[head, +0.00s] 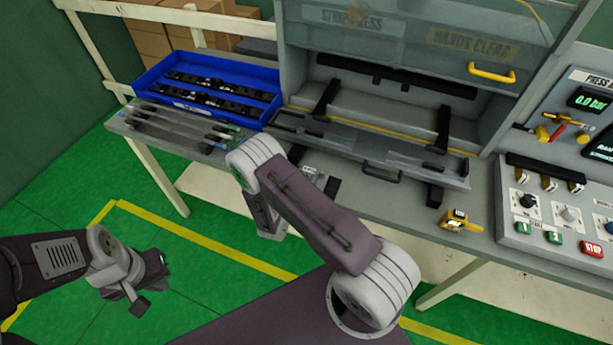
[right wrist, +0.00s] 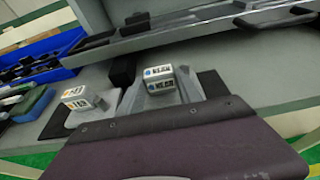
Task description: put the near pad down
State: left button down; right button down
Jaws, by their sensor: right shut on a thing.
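My right gripper (head: 268,222) hangs at the front edge of the bench in the head view, partly behind my own arm. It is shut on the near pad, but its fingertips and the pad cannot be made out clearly.
A blue bin (head: 146,82) with black clip strips stands at the back left. Clear trim strips (head: 180,122) lie before it. The press (head: 315,60) has a raised guard with a yellow handle. A yellow device (head: 458,221) and control panel (head: 545,215) are on the right.

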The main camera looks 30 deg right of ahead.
jog(key=shift+f, duration=0.2)
jog(key=c, duration=0.8)
grip_release()
